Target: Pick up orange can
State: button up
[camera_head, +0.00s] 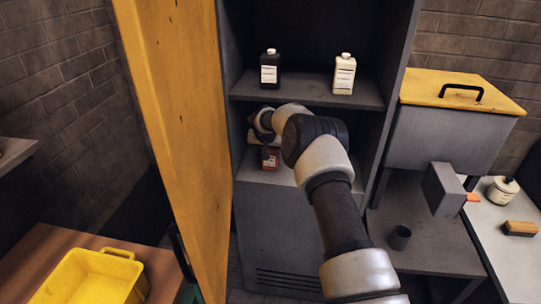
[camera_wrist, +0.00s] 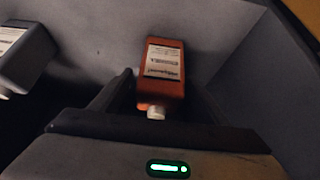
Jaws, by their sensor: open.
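The orange can (camera_head: 270,158) stands on the lower shelf of the open cabinet, under my wrist in the head view. In the wrist view the orange can (camera_wrist: 163,72) shows its white label and pale cap, the cap toward the bottom of the picture. My gripper (camera_wrist: 160,92) is open, with one dark finger on each side of the can. I cannot tell whether the fingers touch it. In the head view my arm reaches into the cabinet, and my gripper (camera_head: 268,139) is partly hidden there.
A grey container (camera_wrist: 25,52) is at the left of the wrist view. A black bottle (camera_head: 270,68) and a cream bottle (camera_head: 344,74) stand on the upper shelf (camera_head: 308,91). The yellow cabinet door (camera_head: 185,140) is open to the left. A yellow tray (camera_head: 92,278) lies lower left.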

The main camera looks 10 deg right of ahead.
jog(key=shift+w+d+f, duration=0.1)
jog(key=shift+w+f, duration=0.1)
jog(key=shift+f, duration=0.2)
jog(key=c, duration=1.4)
jog(key=shift+r, duration=0.1)
jog(key=shift+c, duration=0.4)
jog(key=shift+r, duration=0.15)
